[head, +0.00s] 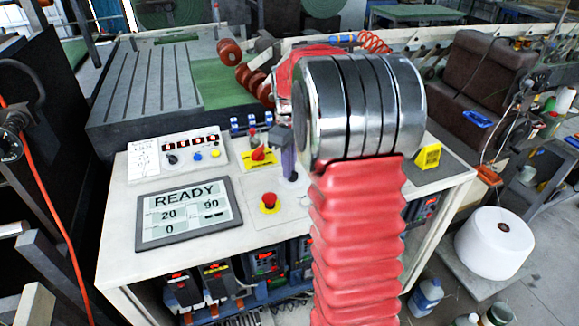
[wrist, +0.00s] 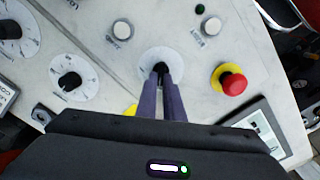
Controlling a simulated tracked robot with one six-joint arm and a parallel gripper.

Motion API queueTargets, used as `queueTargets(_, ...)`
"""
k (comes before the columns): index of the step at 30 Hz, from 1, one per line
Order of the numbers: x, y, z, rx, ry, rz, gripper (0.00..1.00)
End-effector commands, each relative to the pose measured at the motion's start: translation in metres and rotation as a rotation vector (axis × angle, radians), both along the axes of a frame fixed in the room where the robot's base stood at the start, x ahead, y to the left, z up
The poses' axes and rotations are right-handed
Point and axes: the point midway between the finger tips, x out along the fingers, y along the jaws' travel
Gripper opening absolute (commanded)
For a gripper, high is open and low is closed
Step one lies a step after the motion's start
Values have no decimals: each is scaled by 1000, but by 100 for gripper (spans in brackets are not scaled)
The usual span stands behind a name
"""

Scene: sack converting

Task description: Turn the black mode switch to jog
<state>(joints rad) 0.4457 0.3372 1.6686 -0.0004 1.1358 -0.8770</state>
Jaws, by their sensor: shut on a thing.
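The black mode switch (wrist: 161,68) sits on a round pale plate in the wrist view. My gripper (wrist: 163,76) points down at it, its two purple fingers shut on the switch and covering most of it. In the head view my gripper (head: 290,178) stands on the panel top right of the red emergency button, with the switch hardly visible at its tips. My red and chrome arm hides part of the panel's right side. The switch's labels and pointing direction cannot be read.
A red emergency button (wrist: 233,83) on yellow is right of the switch. A black dial knob (wrist: 69,82) is to the left; white buttons (wrist: 122,30) lie beyond. A READY screen (head: 190,213) and a red switch on a yellow plate (head: 259,155) are left in the head view.

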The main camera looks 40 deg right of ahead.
Motion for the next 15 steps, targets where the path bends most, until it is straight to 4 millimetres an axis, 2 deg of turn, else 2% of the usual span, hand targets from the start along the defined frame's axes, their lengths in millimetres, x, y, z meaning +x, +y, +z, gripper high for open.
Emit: queueTargets(15,1,-4,0,0,0,-399,0)
